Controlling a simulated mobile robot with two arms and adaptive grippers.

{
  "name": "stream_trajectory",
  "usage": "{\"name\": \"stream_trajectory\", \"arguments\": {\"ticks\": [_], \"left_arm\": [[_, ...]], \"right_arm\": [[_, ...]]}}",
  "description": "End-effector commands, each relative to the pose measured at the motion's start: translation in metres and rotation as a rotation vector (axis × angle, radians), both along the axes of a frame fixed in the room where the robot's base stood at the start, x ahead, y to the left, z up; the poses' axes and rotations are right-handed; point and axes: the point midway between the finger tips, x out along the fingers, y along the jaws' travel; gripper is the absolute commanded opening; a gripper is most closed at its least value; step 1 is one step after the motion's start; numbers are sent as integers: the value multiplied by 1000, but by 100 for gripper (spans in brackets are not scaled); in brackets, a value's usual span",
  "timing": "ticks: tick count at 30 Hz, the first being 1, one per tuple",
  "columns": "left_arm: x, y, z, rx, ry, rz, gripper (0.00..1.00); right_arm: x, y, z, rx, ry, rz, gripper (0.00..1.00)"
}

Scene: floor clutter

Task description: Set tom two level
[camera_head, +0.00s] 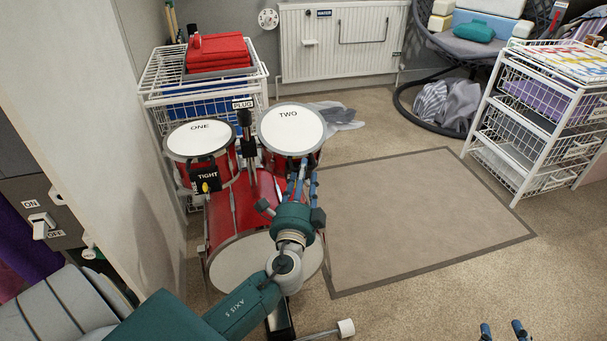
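Tom two (291,128) is a red drum with a white head marked TWO, at the upper middle of the head view. Its head looks rounder than that of tom one (199,139), as if tilted more toward me. My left gripper (302,180) is at the near lower edge of tom two, its fingers pointing up at the rim. Whether they touch or grip it I cannot tell. My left wrist hides part of the red bass drum (235,260) below. My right gripper (503,330) shows only two spread fingertips at the bottom right, with nothing between them.
A TIGHT label and yellow knob (205,187) sit by tom one. A post labelled PLUG (245,125) stands between the toms. A wire rack (155,85) with red cloths stands behind. A bordered mat (420,215) lies clear at right, before another wire rack (530,125).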

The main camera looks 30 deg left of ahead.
Motion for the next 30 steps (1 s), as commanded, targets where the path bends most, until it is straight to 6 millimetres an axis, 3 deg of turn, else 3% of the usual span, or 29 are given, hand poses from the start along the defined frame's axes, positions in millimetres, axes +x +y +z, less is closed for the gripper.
{"name": "stream_trajectory", "arguments": {"ticks": [11,16,17,25,30], "left_arm": [[5,3,0,-1,1,1,35],[5,3,0,-1,1,1,1],[5,3,0,-1,1,1,0],[5,3,2,-4,3,1,0],[6,4,8,-18,15,2,0]], "right_arm": [[0,0,1,1,-4,1,35],[0,1,1,1,-4,1,35],[0,1,1,1,-4,1,35],[0,0,1,0,4,1,35],[-23,-11,-24,-39,163,-12,35]]}}
